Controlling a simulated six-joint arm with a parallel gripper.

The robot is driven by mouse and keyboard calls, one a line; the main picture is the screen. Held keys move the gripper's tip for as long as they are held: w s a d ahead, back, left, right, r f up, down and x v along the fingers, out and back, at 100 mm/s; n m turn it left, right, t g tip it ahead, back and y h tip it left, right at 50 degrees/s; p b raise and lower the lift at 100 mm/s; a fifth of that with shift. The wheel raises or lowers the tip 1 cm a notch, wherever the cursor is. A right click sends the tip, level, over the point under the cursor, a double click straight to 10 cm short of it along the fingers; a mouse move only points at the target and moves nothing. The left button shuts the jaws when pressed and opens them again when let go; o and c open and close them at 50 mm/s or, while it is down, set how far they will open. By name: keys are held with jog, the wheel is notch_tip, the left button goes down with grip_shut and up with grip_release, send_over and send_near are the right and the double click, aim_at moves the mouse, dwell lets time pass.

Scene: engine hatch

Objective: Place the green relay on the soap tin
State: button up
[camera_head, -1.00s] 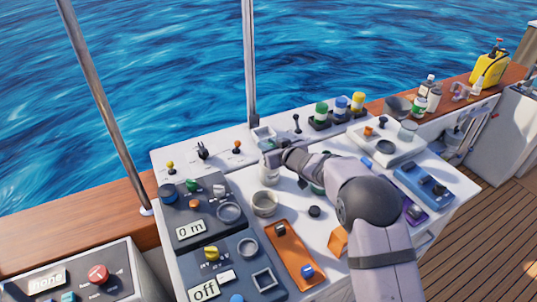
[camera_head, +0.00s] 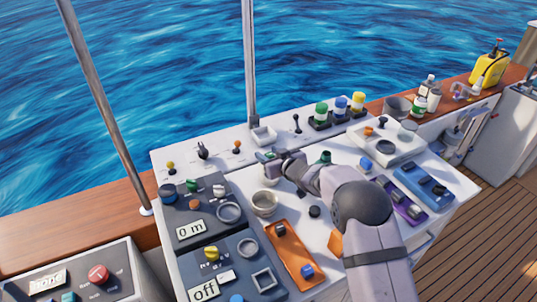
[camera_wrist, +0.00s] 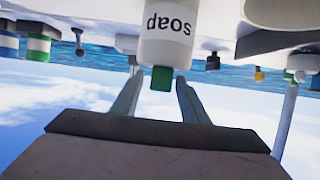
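The soap tin (camera_wrist: 172,40) is a white cylinder, upside down in the wrist view, its label reading "soap". In the head view the tin (camera_head: 270,181) stands on the white console, partly hidden by my gripper. The green relay (camera_wrist: 161,78) is a small green block at the tin's upper end, between my gripper's fingers. My gripper (camera_wrist: 160,92) is open, with a gap between the relay and each finger. In the head view my gripper (camera_head: 272,158) is above the tin. Whether the relay rests fully on the tin cannot be told.
A bowl (camera_head: 264,203) stands just in front of the tin. An orange tray (camera_head: 290,252) lies nearer, and a dark panel reading "0 m" (camera_head: 191,231) is to the left.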

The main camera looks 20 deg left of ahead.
jog(key=shift+r, duration=0.2)
jog(key=b+v, duration=0.3)
jog(key=v, duration=0.9)
dwell(0.6)
